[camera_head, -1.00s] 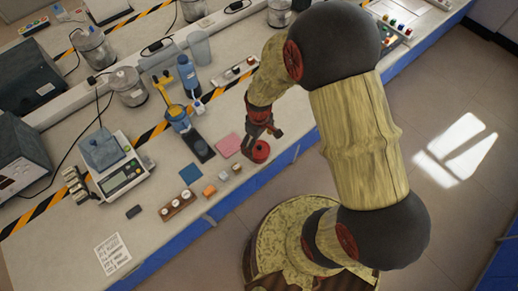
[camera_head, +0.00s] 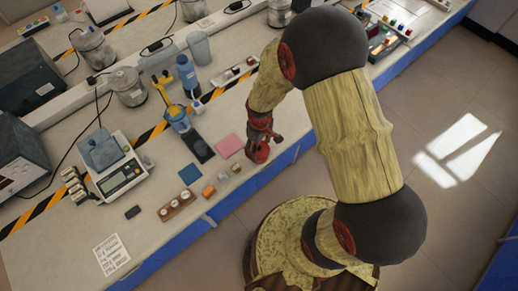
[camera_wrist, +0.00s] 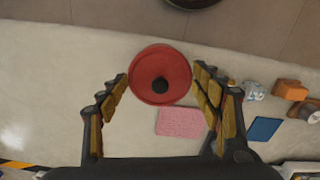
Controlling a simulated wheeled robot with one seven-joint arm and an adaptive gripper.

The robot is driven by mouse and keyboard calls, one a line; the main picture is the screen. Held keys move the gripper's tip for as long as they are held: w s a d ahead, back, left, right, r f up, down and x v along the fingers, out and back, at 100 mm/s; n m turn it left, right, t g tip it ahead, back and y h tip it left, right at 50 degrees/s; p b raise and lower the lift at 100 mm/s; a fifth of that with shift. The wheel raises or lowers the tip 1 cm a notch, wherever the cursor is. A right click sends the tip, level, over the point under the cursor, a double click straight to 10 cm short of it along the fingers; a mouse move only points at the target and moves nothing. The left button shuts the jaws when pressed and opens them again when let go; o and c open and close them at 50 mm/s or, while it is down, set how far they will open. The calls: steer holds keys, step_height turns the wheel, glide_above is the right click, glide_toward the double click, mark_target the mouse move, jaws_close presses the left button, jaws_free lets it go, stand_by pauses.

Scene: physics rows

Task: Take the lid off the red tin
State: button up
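The red tin (camera_head: 259,153) stands near the front edge of the bench, with my gripper (camera_head: 261,138) right above it in the head view. In the wrist view its round red lid (camera_wrist: 160,75) with a dark central knob fills the space near the fingertips. My gripper (camera_wrist: 160,82) is open, with one finger on each side of the lid. The lid looks close to both fingertips; whether they touch it I cannot tell. The tin's body below the lid is hidden in the wrist view.
A pink square (camera_head: 230,145) lies just left of the tin, with a blue square (camera_head: 190,174) and small blocks (camera_head: 209,192) farther left. A dark flat device (camera_head: 199,148), a blue bottle (camera_head: 187,74) and a scale (camera_head: 120,176) stand beyond. The bench's front edge (camera_head: 282,168) is close.

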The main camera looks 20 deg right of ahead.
steer(key=shift+s+f, duration=0.1)
steer(key=shift+s, duration=0.15)
steer(key=c, duration=0.4)
